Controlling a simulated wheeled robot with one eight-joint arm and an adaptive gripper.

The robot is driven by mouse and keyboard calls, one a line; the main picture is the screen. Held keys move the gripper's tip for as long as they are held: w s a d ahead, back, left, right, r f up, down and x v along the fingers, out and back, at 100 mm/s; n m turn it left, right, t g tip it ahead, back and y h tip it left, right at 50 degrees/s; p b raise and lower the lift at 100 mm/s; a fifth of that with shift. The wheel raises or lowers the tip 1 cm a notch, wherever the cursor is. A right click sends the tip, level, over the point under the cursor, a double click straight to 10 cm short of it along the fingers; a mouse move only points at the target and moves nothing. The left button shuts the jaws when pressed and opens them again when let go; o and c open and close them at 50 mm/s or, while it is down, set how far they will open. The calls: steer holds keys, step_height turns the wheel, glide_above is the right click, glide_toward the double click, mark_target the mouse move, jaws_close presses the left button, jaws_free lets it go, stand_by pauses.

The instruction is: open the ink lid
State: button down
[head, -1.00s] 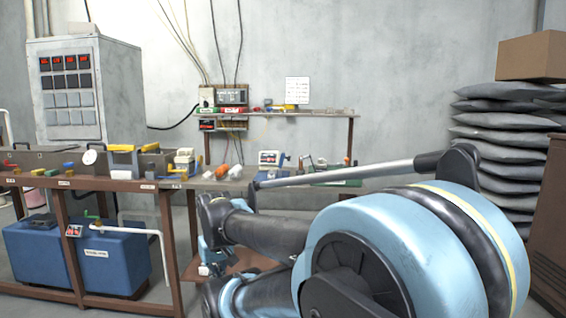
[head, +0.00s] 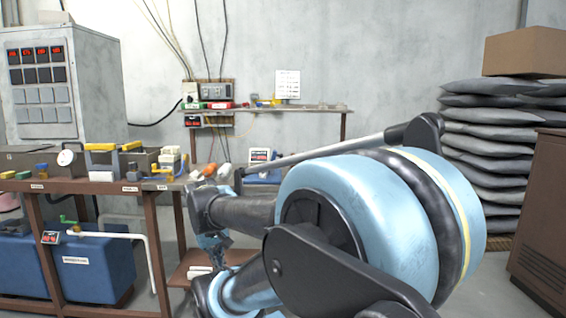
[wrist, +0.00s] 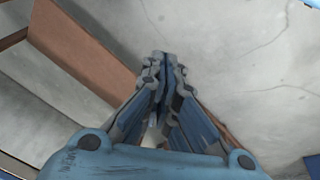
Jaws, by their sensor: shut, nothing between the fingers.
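My gripper (wrist: 163,62) is shut and empty in the wrist view, with its fingertips together above the grey concrete floor. In the head view my arm fills the middle and right foreground, and the gripper end hangs low in front of the workbench. I cannot make out an ink lid for certain in either view. Small items, among them an orange-capped bottle (head: 210,170) and a device with a display (head: 260,155), stand on the bench, partly behind my arm.
A workbench (head: 110,187) with brown legs runs along the left, with blue tanks (head: 95,270) beneath. A grey cabinet (head: 45,90) stands behind it. Stacked dark sacks (head: 490,140) with a cardboard box (head: 525,53) are at right, beside a brown cabinet (head: 540,220).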

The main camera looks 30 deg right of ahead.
steer(key=w+d+r+n+t+h, duration=0.1)
steer(key=w+d+r+h, duration=0.5)
steer(key=w+d, duration=0.3)
steer(key=w+d+r+n+h, duration=0.1)
steer(key=w+d+r+h, duration=0.4)
steer(key=w+d+r, duration=0.35)
steer(key=w+d+r+n+t+h, duration=0.1)
steer(key=w+d+r+n+h, duration=0.1)
steer(key=w+d+r+h, duration=0.6)
steer(key=w+d, duration=0.1)
steer(key=d, duration=0.3)
steer(key=w+d+f+y, duration=0.1)
steer(key=w+d, duration=0.1)
steer(key=d, duration=0.2)
steer(key=w+d+f+y, duration=0.1)
steer(key=d, duration=0.3)
steer(key=shift+w, duration=0.35)
steer(key=shift+s+d+r, duration=0.15)
steer(key=shift+s+d, duration=0.35)
steer(key=shift+d, duration=0.25)
steer(key=shift+s+d+r, duration=0.15)
steer(key=shift+s+d, duration=0.35)
steer(key=shift+d, duration=0.2)
